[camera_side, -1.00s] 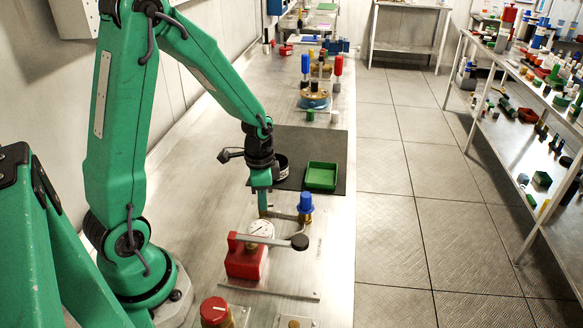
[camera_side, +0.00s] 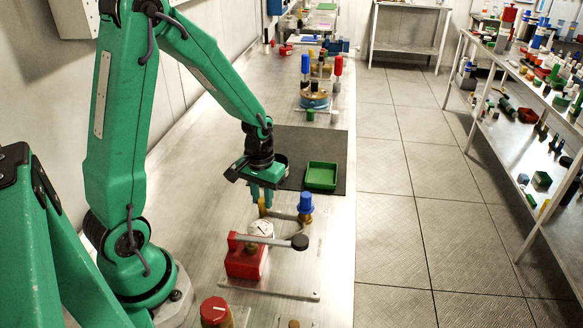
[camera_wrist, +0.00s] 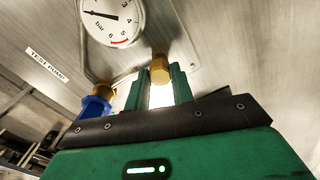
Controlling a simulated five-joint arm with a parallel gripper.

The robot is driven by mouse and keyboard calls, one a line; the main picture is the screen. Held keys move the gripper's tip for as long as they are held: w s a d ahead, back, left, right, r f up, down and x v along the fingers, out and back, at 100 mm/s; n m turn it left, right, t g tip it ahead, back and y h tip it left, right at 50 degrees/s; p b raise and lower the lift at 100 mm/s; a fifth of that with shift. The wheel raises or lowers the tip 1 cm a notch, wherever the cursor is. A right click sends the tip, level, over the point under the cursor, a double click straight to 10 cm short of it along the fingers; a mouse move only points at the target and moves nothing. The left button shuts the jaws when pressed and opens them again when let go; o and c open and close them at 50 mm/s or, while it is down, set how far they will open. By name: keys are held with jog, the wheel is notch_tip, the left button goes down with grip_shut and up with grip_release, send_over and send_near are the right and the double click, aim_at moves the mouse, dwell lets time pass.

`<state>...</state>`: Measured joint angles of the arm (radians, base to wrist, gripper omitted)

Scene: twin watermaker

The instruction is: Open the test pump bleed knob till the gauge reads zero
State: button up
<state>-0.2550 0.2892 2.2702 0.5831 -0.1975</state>
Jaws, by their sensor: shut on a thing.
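My gripper (camera_side: 262,195) points down behind the red pump block (camera_side: 245,261) and is shut on a small brass-yellow bleed knob (camera_side: 262,209). In the wrist view the knob (camera_wrist: 160,68) shows just beyond the two green fingers (camera_wrist: 158,88), which hide part of it. The round white gauge (camera_side: 260,231) stands on the pump, on the camera side of my gripper. In the wrist view the gauge (camera_wrist: 112,18) is cut off at the top; its needle points left, away from the red mark near 6. The figure at the needle's tip is not readable.
A blue-capped brass fitting (camera_side: 305,206) stands just right of my gripper. The pump's lever with its black ball end (camera_side: 299,242) crosses in front of the gauge. A green tray (camera_side: 321,176) sits on the dark mat behind. A red knob (camera_side: 214,310) is at the front.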

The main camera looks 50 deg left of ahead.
aim_at(263, 200)
jog(key=shift+n, duration=1.6)
jog(key=shift+w+r, duration=0.1)
jog(key=o, duration=1)
jog(key=shift+r, duration=3.85)
jog(key=shift+r, duration=0.1)
